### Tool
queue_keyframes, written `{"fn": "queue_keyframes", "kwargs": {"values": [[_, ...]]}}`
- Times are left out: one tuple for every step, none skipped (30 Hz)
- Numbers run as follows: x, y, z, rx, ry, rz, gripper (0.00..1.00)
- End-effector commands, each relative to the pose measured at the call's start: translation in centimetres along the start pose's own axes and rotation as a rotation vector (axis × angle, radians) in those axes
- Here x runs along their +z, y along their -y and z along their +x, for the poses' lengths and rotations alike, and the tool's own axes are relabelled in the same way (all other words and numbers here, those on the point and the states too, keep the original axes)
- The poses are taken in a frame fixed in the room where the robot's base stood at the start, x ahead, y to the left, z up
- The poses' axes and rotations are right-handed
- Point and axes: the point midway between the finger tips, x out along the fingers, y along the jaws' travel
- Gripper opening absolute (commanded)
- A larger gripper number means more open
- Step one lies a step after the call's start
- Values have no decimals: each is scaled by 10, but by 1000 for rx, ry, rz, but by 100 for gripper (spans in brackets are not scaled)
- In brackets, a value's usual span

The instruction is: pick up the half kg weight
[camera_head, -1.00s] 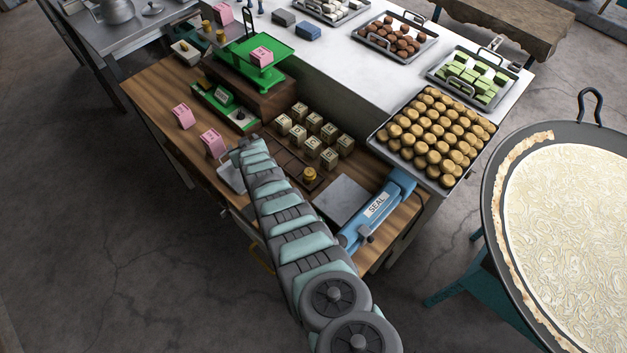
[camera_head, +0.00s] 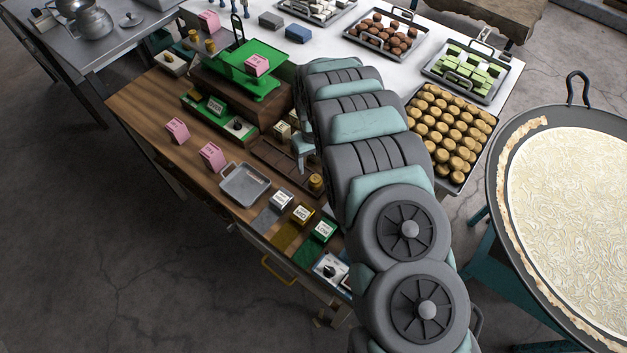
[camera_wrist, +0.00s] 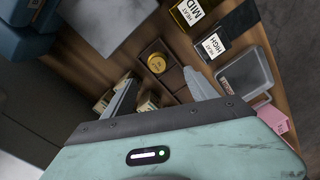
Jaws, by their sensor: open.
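A small round brass weight (camera_head: 316,182) sits in a compartment of the dark wooden tray (camera_head: 272,158). In the wrist view the brass weight (camera_wrist: 157,63) shows from above, just beyond my fingertips; its marking is too small to read. My gripper (camera_wrist: 162,88) is open and empty, its two fingers apart with the tray between and beyond them. Two more brass weights (camera_head: 210,46) stand by the green scale (camera_head: 262,85); I cannot tell which one is the half kg. In the head view my arm hides most of my gripper.
Several cream blocks (camera_wrist: 147,103) stand in the tray near my fingers. A grey metal pan (camera_head: 245,186) and small labelled boxes (camera_head: 283,201) lie at the table's front. Pink tags (camera_head: 212,156) stand to the left. A tray of golden pastries (camera_head: 450,128) is behind my arm.

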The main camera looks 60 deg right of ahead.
Motion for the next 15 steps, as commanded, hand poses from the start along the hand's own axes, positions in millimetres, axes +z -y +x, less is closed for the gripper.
{"fn": "queue_keyframes", "kwargs": {"values": [[0, 0, 5, 0, 0, 1, 67], [0, 0, 8, 0, 0, 1, 67], [1, 0, 14, -1, 1, 0, 67], [2, 1, 19, -2, 2, 0, 67], [2, 1, 23, -1, 2, -1, 67], [0, 0, 27, -1, 0, -1, 67], [-1, 0, 30, 0, -2, -2, 67], [-1, 0, 33, 0, -3, -2, 67], [0, 0, 37, -1, -1, -1, 67], [0, 0, 40, -1, 0, -1, 67], [1, 1, 42, -1, 0, -1, 67], [1, 1, 44, -2, 0, 0, 67], [1, 0, 45, -1, 0, 0, 67], [0, 0, 46, -1, -1, 0, 67], [0, 0, 46, -1, -2, 0, 67]]}}
